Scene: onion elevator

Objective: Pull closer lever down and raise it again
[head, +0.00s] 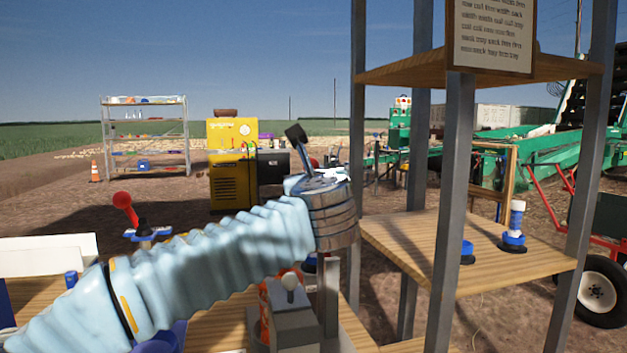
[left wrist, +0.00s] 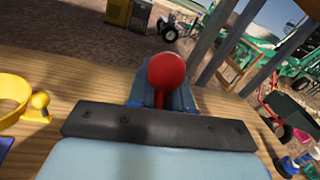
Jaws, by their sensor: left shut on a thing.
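In the left wrist view a lever with a round red knob (left wrist: 168,70) stands right in front of my left gripper (left wrist: 160,98). The gripper is shut on this lever just below the knob; its dark palm bar hides the lever's lower part. In the head view my sleeved left arm reaches in from the left and its metal wrist covers the fingers and most of what they hold. Another red-knobbed lever (head: 124,203) on a blue and white base shows farther off at the left, apart from my arm. My right gripper is not in view.
A wooden shelf (head: 405,238) with metal posts (head: 449,200) stands close on the right. A yellow ring-shaped part (left wrist: 14,92) lies at the left of the wrist view.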

